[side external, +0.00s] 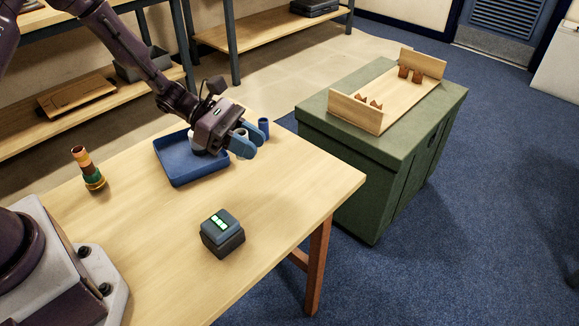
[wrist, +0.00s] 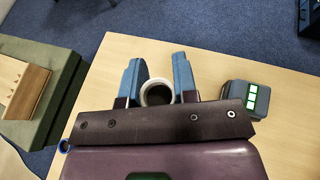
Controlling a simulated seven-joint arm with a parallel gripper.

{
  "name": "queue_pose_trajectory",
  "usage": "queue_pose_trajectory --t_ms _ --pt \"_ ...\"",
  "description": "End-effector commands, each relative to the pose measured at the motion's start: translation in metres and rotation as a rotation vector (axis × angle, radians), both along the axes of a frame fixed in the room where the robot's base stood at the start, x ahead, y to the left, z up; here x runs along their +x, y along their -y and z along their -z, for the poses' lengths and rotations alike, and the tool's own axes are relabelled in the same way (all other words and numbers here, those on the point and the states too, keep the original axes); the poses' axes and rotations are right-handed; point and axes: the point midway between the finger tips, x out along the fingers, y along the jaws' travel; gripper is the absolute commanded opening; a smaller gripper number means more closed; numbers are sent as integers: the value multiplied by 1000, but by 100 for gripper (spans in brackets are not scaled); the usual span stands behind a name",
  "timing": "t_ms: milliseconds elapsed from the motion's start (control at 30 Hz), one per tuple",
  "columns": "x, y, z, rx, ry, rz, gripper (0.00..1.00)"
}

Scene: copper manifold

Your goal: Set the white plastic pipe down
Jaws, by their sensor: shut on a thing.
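My gripper (side external: 243,143) is over the right part of the wooden table, just right of the blue tray. In the wrist view its two blue fingers (wrist: 157,84) are shut on the white plastic pipe (wrist: 156,80). The pipe is seen end-on there, as a pale ring with a dark opening. In the side view only a small pale part of the pipe (side external: 241,132) shows between the fingers. Its lower end is hidden, so I cannot tell whether it touches the table.
A small blue cylinder (side external: 263,127) stands near the table's far edge. A green cabinet (side external: 350,165) bears a wooden rack (side external: 400,95).

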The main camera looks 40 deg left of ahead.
Motion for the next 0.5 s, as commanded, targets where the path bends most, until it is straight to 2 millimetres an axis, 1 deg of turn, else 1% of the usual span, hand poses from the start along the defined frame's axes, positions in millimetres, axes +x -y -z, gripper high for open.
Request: queue_pose_trajectory --t_ms 33,233,267,300,400,500 --pt "14 3 7 -1 1 3 5" --pt "59 8 28 2 1 4 5" --pt "65 9 33 1 0 4 5" --pt "71 10 43 0 -3 3 5" --pt "86 11 61 0 -2 2 5" --pt "97 12 74 2 -1 2 5"
